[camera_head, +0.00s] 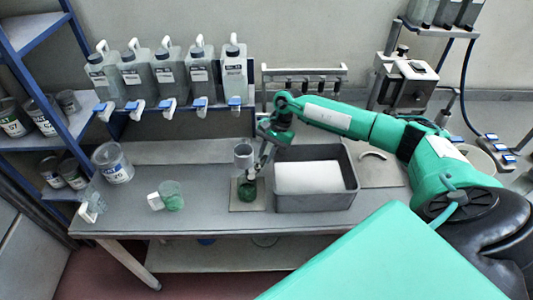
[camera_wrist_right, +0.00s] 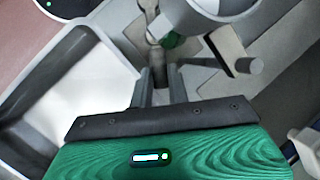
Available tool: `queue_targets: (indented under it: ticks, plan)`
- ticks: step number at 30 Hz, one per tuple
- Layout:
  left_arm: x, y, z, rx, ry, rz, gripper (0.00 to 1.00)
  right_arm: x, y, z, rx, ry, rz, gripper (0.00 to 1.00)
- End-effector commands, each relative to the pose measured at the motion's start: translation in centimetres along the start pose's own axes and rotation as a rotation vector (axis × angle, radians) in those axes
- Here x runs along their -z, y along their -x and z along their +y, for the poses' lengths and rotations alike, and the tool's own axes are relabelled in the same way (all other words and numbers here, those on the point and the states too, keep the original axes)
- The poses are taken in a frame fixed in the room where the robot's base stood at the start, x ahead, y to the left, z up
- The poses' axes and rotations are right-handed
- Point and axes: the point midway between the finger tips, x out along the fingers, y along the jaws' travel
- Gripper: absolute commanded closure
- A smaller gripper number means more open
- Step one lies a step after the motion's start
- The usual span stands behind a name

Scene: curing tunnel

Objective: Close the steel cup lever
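The steel cup (camera_head: 243,155) stands upright on its small stand at the middle of the bench. A green vessel (camera_head: 247,191) sits below it on a base plate. In the right wrist view the steel cup (camera_wrist_right: 212,8) shows at the top, partly cut off. My right gripper (camera_head: 263,157) is just right of the cup. In the wrist view its two fingers (camera_wrist_right: 162,88) flank a grey lever end (camera_wrist_right: 158,73). I cannot tell whether they press on it. My left gripper is not in view.
A grey tray (camera_head: 315,200) with a white block inside stands right of the cup. Several jugs with taps (camera_head: 170,72) line the back shelf.

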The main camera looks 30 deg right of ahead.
Motion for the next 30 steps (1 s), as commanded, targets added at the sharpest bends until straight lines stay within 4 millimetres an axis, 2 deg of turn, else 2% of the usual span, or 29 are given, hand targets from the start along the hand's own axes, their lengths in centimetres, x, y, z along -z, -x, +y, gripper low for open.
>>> queue_targets:
  ticks: [11, 17, 30]
  plan:
    - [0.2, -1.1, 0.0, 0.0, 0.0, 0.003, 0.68, 0.1, -0.2, 0.5, 0.022, -0.053, 0.014, 1.0]
    - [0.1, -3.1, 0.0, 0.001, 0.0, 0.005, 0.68, 0.0, -0.4, 1.2, 0.07, -0.166, 0.039, 1.0]
    - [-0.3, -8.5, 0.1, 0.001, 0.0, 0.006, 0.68, -1.0, -0.5, 3.1, 0.223, -0.533, 0.119, 1.0]
